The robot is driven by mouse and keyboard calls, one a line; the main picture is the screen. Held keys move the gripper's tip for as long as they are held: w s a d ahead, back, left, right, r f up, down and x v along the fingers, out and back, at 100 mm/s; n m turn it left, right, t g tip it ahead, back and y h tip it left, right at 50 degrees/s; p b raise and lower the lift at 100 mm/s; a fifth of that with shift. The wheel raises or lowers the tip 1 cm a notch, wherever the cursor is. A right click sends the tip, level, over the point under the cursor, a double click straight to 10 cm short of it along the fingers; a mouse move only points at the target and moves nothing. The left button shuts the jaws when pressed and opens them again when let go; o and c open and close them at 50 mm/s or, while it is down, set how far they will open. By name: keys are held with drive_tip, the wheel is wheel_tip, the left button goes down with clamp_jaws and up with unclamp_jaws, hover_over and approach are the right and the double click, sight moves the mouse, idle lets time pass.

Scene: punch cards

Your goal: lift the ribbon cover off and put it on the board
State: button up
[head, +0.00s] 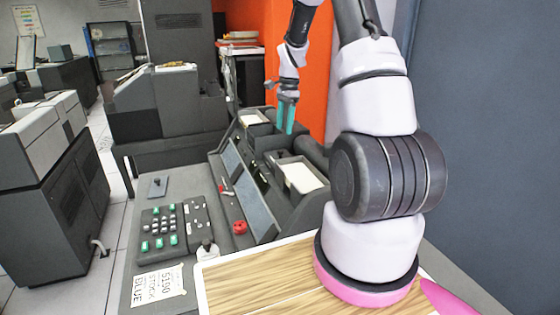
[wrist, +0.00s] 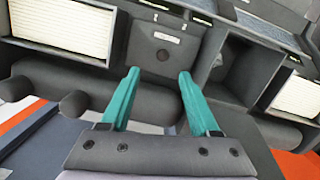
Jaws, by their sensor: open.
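A dark grey panel with a small pale label and a round dark spot, which looks like the ribbon cover (wrist: 160,42), sits in the machine in the wrist view. In the head view I cannot clearly tell it from the dark parts around it. My gripper (head: 287,128) is above the back of the machine. Its two teal fingers are open and empty in the wrist view (wrist: 159,74), with their tips seen over the panel's near edge; I cannot tell if they touch it. The wooden board (head: 255,280) with a pale rim lies bare at the bottom of the head view.
The card punch has a keyboard (head: 165,225), a red knob (head: 239,227) and a card tray (head: 300,177). In the wrist view, a dark open bay (wrist: 238,72) lies right of the panel. An orange panel (head: 310,75) stands behind; my arm hides part of the right side.

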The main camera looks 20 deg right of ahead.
sight(281, 151)
drive_tip(key=f, duration=0.6)
drive_tip(key=a+f, duration=0.1)
drive_tip(key=f, duration=0.2)
drive_tip(key=shift+w+a+f, duration=0.1)
drive_tip(key=shift+w, duration=0.05)
drive_tip(key=shift+c, duration=0.4)
clamp_jaws()
idle(0.8)
